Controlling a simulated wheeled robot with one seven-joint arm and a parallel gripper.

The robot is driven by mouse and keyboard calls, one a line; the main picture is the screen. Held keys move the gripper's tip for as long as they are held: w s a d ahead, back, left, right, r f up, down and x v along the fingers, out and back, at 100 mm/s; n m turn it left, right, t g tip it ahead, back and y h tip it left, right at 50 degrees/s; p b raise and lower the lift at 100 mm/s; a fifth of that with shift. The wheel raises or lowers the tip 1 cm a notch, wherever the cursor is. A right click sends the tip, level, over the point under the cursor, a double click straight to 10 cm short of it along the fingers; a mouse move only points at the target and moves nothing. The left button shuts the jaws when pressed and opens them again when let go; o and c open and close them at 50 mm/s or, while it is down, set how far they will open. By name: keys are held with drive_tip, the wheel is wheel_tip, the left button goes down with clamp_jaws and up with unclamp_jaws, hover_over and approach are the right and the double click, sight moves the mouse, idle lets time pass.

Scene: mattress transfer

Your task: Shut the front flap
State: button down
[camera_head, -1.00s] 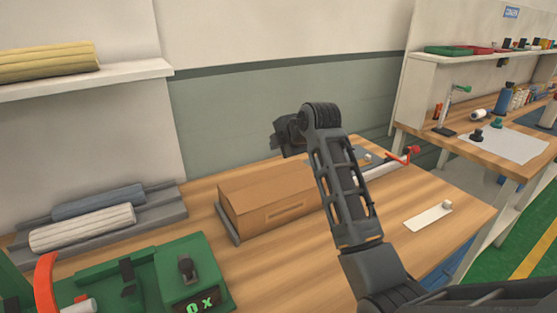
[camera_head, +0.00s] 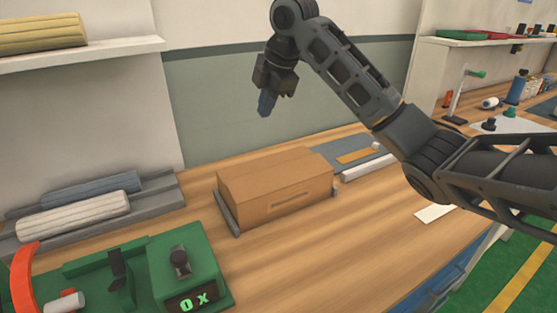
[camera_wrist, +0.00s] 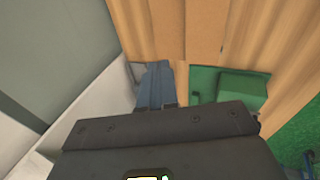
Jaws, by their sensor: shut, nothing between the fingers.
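A brown cardboard box (camera_head: 275,175) sits on the wooden workbench, in the middle of the head view. Its top looks covered, and its front face with a narrow slot stands upright. No flap sticks out towards me; I cannot tell whether the front flap is fully seated. My gripper (camera_head: 266,103) is in the air above and behind the box, apart from it, pointing down. Its blue-grey fingers are together and empty; they also show in the wrist view (camera_wrist: 155,85).
A green fixture (camera_head: 135,275) with a lit display stands at the front left. A grey rack (camera_head: 160,207) holds a white roll (camera_head: 72,215) and a blue-grey roll (camera_head: 92,188). A white shelf (camera_head: 80,53) with a yellow roll is above. Bench in front of the box is clear.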

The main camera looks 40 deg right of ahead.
drive_tip(key=s+d+f+g, duration=0.2)
drive_tip(key=s+d, duration=0.1)
drive_tip(key=p, duration=0.2)
approach(278, 168)
drive_tip(key=shift+m+h, duration=0.3)
drive_tip(key=shift+m, duration=0.1)
drive_tip(key=x, duration=0.7)
drive_tip(key=shift+w+a+r, duration=0.1)
drive_tip(key=shift+w+a, duration=0.05)
drive_tip(key=shift+a, duration=0.05)
drive_tip(key=shift+w+f, duration=0.25)
drive_tip(key=shift+f, duration=0.15)
drive_tip(key=shift+r, duration=0.2)
drive_tip(key=shift+r+p, duration=0.65)
drive_tip(key=shift+r, duration=0.05)
